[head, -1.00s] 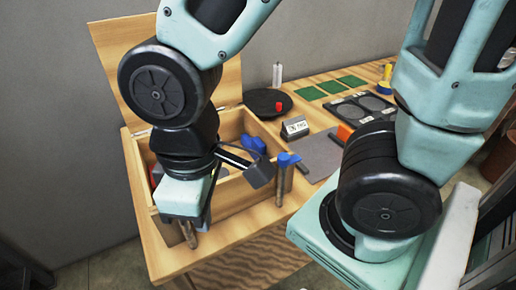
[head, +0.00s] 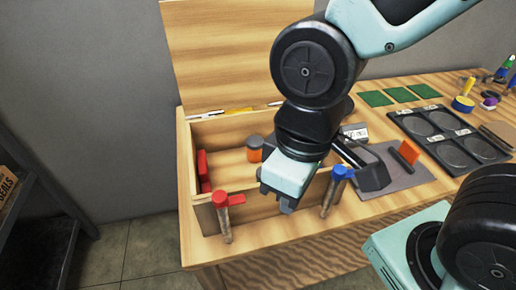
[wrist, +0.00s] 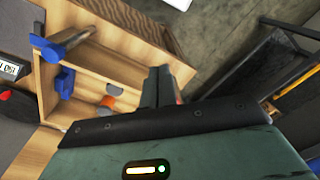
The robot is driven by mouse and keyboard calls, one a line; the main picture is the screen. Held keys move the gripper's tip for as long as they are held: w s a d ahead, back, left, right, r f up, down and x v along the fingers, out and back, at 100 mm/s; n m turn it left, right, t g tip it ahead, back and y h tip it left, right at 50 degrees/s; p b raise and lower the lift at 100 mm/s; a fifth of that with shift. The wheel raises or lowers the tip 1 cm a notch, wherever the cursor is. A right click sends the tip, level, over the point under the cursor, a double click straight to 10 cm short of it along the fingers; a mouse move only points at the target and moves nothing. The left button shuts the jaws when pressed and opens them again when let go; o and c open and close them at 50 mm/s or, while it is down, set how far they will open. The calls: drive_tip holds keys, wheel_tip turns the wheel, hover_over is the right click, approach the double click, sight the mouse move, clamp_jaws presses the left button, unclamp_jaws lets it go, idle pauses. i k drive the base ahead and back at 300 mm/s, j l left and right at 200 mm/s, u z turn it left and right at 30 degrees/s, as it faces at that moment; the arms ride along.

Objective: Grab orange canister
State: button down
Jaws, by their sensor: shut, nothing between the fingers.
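The orange canister (head: 254,148) has a dark grey lid and stands inside the open wooden box, left of my arm in the head view. In the wrist view a small orange and grey shape (wrist: 112,90) inside the box looks like the same canister, partly hidden by the box wall or my gripper. My gripper (head: 286,204) points down over the front part of the box, right of and nearer than the canister. Its fingers (wrist: 160,85) are together and hold nothing. The canister is apart from it.
The wooden box (head: 188,160) has a raised lid. A red-handled tool (head: 228,200) and a blue-handled tool (head: 338,176) stand at its front wall. A red object (head: 203,165) lies inside at the left. Black round-welled trays (head: 440,138) and green squares (head: 375,98) lie to the right.

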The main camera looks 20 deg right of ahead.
sight(254, 143)
drive_tip(key=l+u, duration=0.95)
drive_tip(key=k+j, duration=0.05)
drive_tip(key=j, duration=0.1)
